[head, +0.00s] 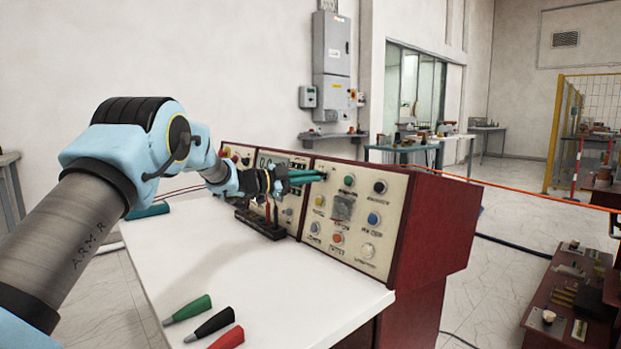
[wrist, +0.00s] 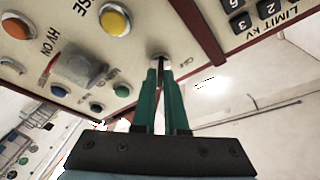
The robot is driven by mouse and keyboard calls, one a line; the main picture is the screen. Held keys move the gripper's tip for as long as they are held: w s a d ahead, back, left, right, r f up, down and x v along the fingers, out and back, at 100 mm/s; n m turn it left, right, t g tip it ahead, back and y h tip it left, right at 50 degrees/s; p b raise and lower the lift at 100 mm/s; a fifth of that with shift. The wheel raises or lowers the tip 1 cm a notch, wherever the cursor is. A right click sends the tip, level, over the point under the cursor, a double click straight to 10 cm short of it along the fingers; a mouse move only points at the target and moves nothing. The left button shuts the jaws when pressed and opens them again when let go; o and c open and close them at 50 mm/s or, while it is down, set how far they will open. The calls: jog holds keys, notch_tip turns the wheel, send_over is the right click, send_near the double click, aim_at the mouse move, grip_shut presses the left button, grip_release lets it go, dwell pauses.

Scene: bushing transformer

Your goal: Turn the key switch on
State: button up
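The key switch (wrist: 161,59) is a small round pale lock with a thin dark key, on the cream panel between the yellow button and the dark red panel edge in the wrist view. My gripper (wrist: 161,74) has two green fingers close together, with their tips at the key switch and a narrow gap between them. I cannot tell whether they press on the key. In the head view my gripper (head: 322,176) reaches the control panel (head: 385,205) from the left, and the key switch is hidden behind the fingertips.
In the wrist view a yellow button (wrist: 114,20), an orange button (wrist: 16,25) and a clear cover (wrist: 80,65) are near the fingers. A white tabletop (head: 190,245) lies below my arm, with green, black and red probes (head: 210,323) at its front.

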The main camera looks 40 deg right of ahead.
jog(key=o, duration=0.4)
jog(key=shift+a, duration=0.1)
jog(key=b+v, duration=0.1)
jog(key=v, duration=0.9)
jog(key=shift+w+a, duration=0.1)
jog(key=shift+a, duration=0.2)
